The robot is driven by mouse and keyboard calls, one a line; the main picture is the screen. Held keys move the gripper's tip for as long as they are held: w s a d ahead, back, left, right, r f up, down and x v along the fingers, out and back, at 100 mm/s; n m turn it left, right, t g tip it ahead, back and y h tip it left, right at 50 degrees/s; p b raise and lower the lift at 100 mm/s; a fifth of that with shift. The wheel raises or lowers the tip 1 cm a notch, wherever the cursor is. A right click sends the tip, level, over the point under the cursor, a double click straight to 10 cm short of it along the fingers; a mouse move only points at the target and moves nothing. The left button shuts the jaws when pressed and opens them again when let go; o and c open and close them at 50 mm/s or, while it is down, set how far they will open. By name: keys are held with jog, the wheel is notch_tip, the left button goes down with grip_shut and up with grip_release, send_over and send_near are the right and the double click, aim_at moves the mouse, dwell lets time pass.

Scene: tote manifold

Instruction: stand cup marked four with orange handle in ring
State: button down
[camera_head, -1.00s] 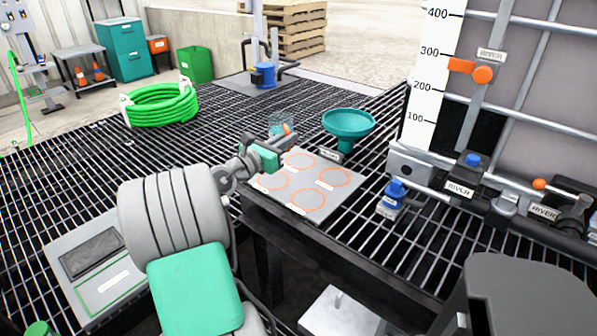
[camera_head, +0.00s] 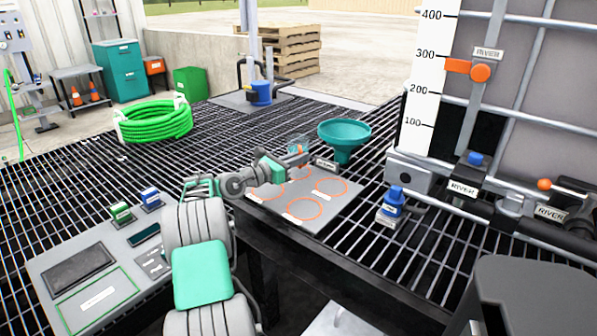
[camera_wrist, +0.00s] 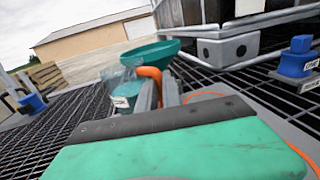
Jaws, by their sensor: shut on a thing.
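A clear cup (camera_head: 297,142) with an orange handle (camera_wrist: 153,74) is held by my gripper (camera_head: 291,159). In the wrist view the cup (camera_wrist: 122,90) shows upright or nearly so, with a small white label too blurred to read surely. The gripper's fingers (camera_wrist: 158,94) are closed at the orange handle. The cup is over the back edge of a grey board (camera_head: 335,208) with several orange rings; one ring (camera_head: 330,178) is at the right, another (camera_head: 302,219) at the front. My arm and gripper partly hide the left rings. I cannot tell the cup's height above the board.
A teal funnel (camera_head: 344,133) stands close right of the cup, also seen in the wrist view (camera_wrist: 150,52). A coiled green hose (camera_head: 155,122) lies at the back left. Pipes and a tank frame stand at the right.

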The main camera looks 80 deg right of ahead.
jog(key=shift+w+d+f+b, duration=0.1)
jog(key=shift+w+f+b, duration=0.1)
jog(key=shift+f, duration=0.7)
jog(key=shift+w+d+f+b, duration=0.1)
jog(key=shift+f+b, duration=0.1)
jog(key=shift+f, duration=0.65)
jog(key=shift+f, duration=0.1)
jog(key=c, duration=1.5)
grip_release()
jog(key=shift+f, duration=0.1)
